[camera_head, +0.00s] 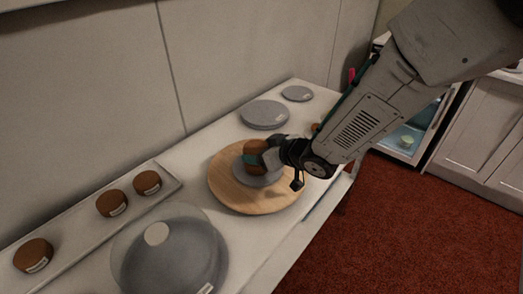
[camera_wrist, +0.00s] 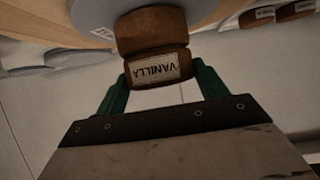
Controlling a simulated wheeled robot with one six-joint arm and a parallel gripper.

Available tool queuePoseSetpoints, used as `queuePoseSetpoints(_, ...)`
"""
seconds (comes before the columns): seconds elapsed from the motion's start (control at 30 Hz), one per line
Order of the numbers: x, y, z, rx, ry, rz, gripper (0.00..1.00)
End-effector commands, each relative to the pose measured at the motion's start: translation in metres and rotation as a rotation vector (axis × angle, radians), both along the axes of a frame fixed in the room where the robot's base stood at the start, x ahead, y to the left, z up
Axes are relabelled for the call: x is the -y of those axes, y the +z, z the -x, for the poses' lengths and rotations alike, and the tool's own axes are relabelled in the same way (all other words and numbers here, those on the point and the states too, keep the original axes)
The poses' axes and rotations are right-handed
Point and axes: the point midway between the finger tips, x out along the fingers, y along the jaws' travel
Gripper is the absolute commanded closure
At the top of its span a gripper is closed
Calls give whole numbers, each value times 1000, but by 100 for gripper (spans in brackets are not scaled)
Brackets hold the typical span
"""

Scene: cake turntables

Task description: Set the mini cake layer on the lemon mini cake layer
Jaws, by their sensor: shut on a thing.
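My gripper (camera_head: 262,157) is over the wooden turntable (camera_head: 224,188). In the wrist view it (camera_wrist: 160,82) is shut on a brown mini cake layer (camera_wrist: 159,67), a green finger on each side. Its label reads VANILLA, upside down in that view. Another brown layer (camera_wrist: 150,28) lies directly beyond it and seems to touch it; no label shows on that one, so I cannot tell its flavour. In the head view the brown cake (camera_head: 255,147) is above a grey disc (camera_head: 258,179) on the turntable, partly hidden by my gripper.
Several brown layers, such as the nearest one (camera_head: 33,255), stand on a pale tray (camera_head: 79,238) at the left. A clear dome (camera_head: 168,262) is in front, with grey discs (camera_head: 264,114) behind. An open lit cabinet (camera_head: 408,139) stands at the right.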

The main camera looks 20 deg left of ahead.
Motion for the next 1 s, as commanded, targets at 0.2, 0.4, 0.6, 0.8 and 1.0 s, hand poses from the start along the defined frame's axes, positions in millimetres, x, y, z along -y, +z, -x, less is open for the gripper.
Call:
queuePoseSetpoints(0.2, 0, -1, 0, 0, 0, 0, 51)
queuePoseSetpoints(0.4, 0, -2, 0, 0, 0, 0, 7)
queuePoseSetpoints(0.6, 0, -2, 0, 0, 0, 0, 7)
queuePoseSetpoints(0.8, 10, 8, 5, 2, 0, 0, 7)
queuePoseSetpoints(1.0, 44, 29, 21, 3, -1, -1, 7)
